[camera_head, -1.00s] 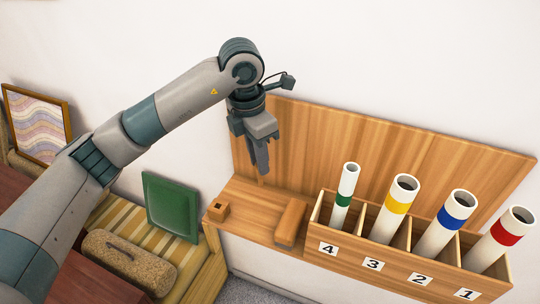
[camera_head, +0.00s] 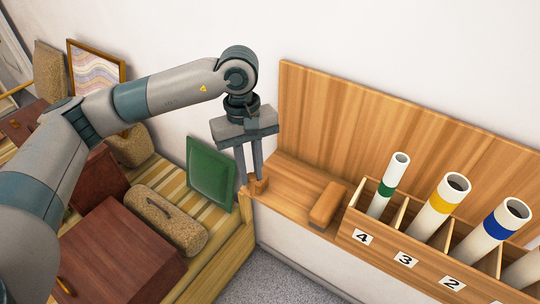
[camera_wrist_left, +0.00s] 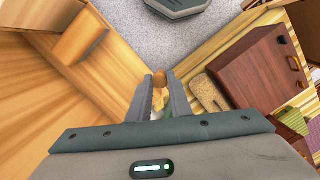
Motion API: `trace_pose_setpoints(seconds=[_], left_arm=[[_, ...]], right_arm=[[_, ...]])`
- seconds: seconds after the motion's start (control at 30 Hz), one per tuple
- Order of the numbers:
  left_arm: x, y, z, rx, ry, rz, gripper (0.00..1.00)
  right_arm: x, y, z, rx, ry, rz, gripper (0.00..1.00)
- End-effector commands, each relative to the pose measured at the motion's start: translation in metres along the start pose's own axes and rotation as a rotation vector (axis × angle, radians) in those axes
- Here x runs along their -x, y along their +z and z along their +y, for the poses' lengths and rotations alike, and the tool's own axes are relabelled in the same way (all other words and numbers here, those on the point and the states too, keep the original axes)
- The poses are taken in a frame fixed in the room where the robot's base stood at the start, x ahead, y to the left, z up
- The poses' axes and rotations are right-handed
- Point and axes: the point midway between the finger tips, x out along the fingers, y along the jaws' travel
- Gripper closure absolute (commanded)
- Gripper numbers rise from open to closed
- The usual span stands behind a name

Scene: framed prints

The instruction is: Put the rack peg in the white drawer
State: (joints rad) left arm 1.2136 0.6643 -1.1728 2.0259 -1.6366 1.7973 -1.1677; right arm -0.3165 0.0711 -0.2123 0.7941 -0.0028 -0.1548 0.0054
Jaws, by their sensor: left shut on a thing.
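I cannot pick out a white drawer in either view. My right gripper is not in view.
A rounded wooden piece (camera_head: 327,204) lies on the shelf, left of the numbered rack (camera_head: 386,250) of white tubes.

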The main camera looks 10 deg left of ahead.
Motion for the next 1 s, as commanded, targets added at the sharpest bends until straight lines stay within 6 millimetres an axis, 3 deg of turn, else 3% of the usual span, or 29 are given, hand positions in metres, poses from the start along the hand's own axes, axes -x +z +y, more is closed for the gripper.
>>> trace_pose_setpoints(seconds=[0.2, 0.4, 1.0], left_arm=[[-0.012, 0.005, -0.04, -0.378, -0.047, 0.002, 1.0], [-0.019, 0.01, -0.061, -0.598, -0.073, 0.002, 1.0], [-0.021, 0.011, -0.067, -0.66, -0.08, 0.001, 1.0]], right_arm=[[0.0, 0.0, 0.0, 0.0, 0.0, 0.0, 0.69], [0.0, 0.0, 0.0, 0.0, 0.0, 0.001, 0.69], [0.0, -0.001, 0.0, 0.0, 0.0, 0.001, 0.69]])
